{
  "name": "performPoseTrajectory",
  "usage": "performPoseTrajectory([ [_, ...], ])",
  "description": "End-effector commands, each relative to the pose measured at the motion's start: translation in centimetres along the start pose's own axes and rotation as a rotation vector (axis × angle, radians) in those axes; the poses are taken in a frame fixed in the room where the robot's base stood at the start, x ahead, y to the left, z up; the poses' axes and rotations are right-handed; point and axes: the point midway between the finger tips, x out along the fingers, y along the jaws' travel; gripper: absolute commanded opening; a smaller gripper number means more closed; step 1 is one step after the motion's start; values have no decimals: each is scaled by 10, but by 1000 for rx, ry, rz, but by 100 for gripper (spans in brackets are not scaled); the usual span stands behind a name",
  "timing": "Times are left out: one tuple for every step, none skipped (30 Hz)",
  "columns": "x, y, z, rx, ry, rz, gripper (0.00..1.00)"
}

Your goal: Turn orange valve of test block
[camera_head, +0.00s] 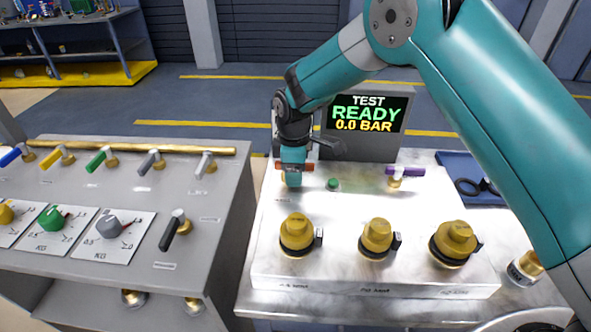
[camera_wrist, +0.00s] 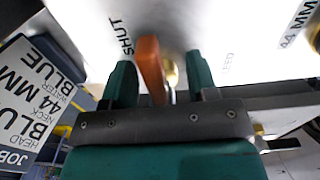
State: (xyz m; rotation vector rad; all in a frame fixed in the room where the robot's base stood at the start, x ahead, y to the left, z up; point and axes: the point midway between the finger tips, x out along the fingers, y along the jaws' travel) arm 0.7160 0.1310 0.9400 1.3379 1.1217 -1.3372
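The orange valve handle (camera_head: 307,167) is at the back left of the white test block (camera_head: 345,205), and my gripper hides its middle in the head view. In the wrist view the orange handle (camera_wrist: 150,66) stands between the two teal fingers of my gripper (camera_wrist: 160,70). It is close to the left finger, with a clear gap to the right finger. My gripper (camera_head: 293,168) is open, pointing down over the valve. The word SHUT is printed beside the handle in the wrist view. The display (camera_head: 364,113) reads TEST READY 0.0 BAR.
A grey panel (camera_head: 110,205) with coloured levers and dials is at left. A blue tray (camera_head: 466,168) lies at right.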

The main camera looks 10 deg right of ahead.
Motion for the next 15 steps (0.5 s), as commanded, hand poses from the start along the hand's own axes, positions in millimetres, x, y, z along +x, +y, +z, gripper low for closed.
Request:
performPoseTrajectory([
  [0, 0, 0, 1, 0, 0, 53],
  [0, 0, 0, 1, 0, 0, 53],
  [0, 0, 0, 1, 0, 0, 53],
  [0, 0, 0, 1, 0, 0, 53],
  [0, 0, 0, 2, 0, 0, 53],
  [-1, 0, 0, 2, 0, 1, 53],
  [-2, 0, 0, 2, 0, 1, 53],
  [-4, 0, 0, 2, 0, 1, 53],
  [-7, 1, 0, 2, 0, 2, 53],
  [-10, 1, 0, 2, 1, 2, 53],
  [-15, 1, 0, 2, 1, 3, 53],
  [-22, 1, 0, 2, 2, 4, 53],
  [-28, 1, 0, 2, 2, 4, 53],
  [-35, 1, 0, 2, 3, 5, 53],
  [-44, 1, 0, 2, 3, 5, 53],
])
